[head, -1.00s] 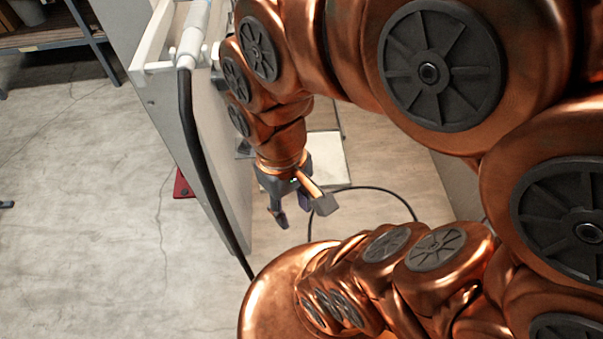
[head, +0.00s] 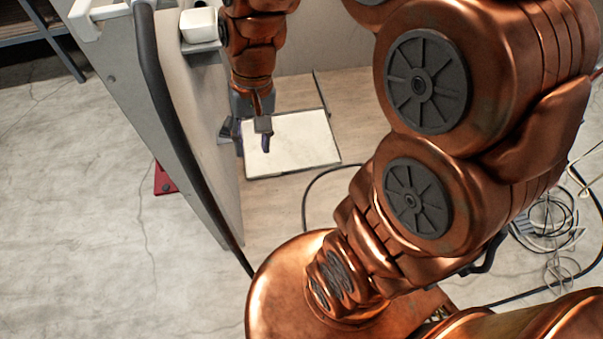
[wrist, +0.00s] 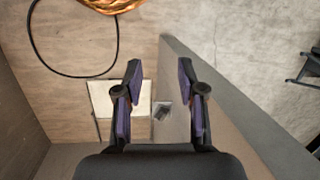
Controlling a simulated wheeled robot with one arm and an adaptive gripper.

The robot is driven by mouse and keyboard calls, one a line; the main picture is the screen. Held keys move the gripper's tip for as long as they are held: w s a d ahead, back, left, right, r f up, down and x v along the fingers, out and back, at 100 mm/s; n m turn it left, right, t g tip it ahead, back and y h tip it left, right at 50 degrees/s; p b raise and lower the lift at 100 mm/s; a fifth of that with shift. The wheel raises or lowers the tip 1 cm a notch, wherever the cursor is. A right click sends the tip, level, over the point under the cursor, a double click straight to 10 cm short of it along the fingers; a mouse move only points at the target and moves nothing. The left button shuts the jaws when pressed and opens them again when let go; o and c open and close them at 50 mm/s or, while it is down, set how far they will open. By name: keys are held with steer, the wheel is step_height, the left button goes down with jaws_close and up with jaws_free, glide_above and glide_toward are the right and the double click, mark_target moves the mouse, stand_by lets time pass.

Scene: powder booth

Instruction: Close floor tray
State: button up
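The floor tray appears to be the flat cream panel (head: 300,138) with thin dark edges, low on the booth floor. It also shows in the wrist view (wrist: 103,97), left of centre, partly covered by the left finger. I cannot tell how far open it stands. My gripper (head: 252,138) points down, in front of the tray's left part in the head view. In the wrist view my gripper (wrist: 160,92) has its two purple-padded fingers wide apart with nothing between them. I see no clear contact with the tray.
A grey booth wall (head: 190,120) stands upright just left of my gripper, with a white cup-like holder (head: 198,24) on it. A dark hose (head: 165,90) runs down its edge. A black cable (head: 308,200) lies on the floor. Coiled cables (head: 550,225) lie at right.

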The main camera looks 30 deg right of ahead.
steer(key=w+d+f+m+t+y+b, duration=0.1)
steer(key=w+d+f+m+y+b, duration=0.15)
steer(key=w+f+m+b, duration=0.95)
steer(key=m+t+h+b, duration=0.2)
steer(key=m+t+b, duration=0.35)
steer(key=b, duration=1.25)
glide_above(300, 170)
steer(key=s+d, duration=0.3)
step_height(300, 170, down, 61)
steer(key=m+g, duration=0.2)
steer(key=shift+n+t+y, duration=0.25)
steer(key=b+x, duration=0.2)
steer(key=x, duration=0.5)
steer(key=shift+a+f+b, duration=0.1)
steer(key=shift+a+b, duration=0.05)
steer(key=shift+b, duration=0.25)
steer(key=shift+w+a+f, duration=0.15)
steer(key=shift+w+f, duration=0.05)
steer(key=shift+f, duration=0.1)
